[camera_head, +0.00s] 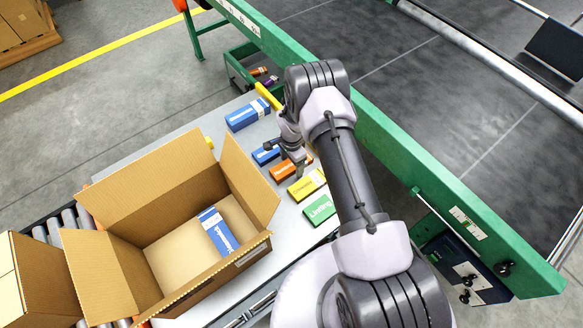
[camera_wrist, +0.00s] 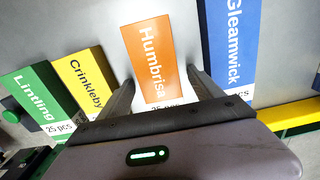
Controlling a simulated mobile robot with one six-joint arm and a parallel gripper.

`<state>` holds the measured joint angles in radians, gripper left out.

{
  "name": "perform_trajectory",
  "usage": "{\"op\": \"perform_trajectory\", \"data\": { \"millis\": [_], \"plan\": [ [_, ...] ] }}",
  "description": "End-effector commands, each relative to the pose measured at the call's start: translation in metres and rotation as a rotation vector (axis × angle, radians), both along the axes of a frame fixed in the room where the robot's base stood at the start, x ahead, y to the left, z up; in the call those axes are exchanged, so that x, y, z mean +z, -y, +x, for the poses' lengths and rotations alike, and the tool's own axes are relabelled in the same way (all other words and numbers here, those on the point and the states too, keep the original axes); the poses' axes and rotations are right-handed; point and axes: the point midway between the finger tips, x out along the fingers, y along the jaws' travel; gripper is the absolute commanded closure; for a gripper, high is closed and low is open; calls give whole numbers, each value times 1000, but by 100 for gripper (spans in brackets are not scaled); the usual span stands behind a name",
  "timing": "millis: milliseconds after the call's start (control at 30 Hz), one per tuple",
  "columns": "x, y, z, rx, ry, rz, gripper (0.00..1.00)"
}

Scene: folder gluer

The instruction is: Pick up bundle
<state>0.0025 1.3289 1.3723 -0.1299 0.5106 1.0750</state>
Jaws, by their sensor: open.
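An orange bundle labelled Humbrisa (camera_head: 284,171) lies on the grey table; in the wrist view the orange bundle (camera_wrist: 151,58) is between the fingers. My gripper (camera_head: 286,157) is open above it, and its fingers (camera_wrist: 160,82) stand apart on both sides of it. A blue bundle labelled Gleamwick (camera_wrist: 234,45) lies to its right in the wrist view. A yellow bundle labelled Crinkleby (camera_head: 307,184) and a green bundle labelled Lintling (camera_head: 319,209) lie on the other side. Another blue bundle (camera_head: 247,114) lies farther back. I cannot tell if the fingers touch the orange bundle.
An open cardboard box (camera_head: 120,190) stands left of the bundles with one blue bundle (camera_head: 217,232) inside. A green-framed conveyor (camera_head: 400,150) runs along the right. A green crate (camera_head: 235,70) with several items stands behind the table. My arm covers part of the table.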

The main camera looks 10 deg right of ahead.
Motion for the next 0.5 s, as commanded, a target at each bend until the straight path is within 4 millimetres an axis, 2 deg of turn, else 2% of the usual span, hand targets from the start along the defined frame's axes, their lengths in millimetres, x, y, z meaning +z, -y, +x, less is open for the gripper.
{"op": "perform_trajectory", "data": {
  "millis": [67, 100, 433, 500],
  "plan": [
    [2, 0, 0, 0, 1, 0, 25],
    [2, 0, 0, 0, 0, 0, 28],
    [2, 0, 0, 1, 0, 0, 93],
    [2, 0, 0, 1, 1, 0, 96]
  ]
}}
